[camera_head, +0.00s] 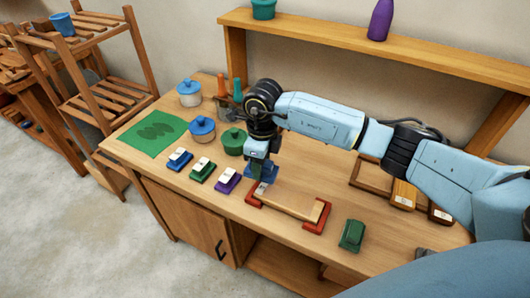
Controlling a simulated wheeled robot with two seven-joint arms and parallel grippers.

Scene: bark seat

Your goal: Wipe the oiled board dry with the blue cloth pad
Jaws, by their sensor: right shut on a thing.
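The wooden board (287,204) lies on the bench between red corner pieces at its left and right ends. My right gripper (261,166) points down over the board's left end. It is shut on a dark blue thing (266,175), which looks like the blue cloth pad. The gripper hides part of it, and I cannot tell whether it touches the board. A small pale patch shows just below it. My left gripper is not in view.
Lidded pots and a green mat (146,133) lie further left. Wooden frames (372,178) lie behind.

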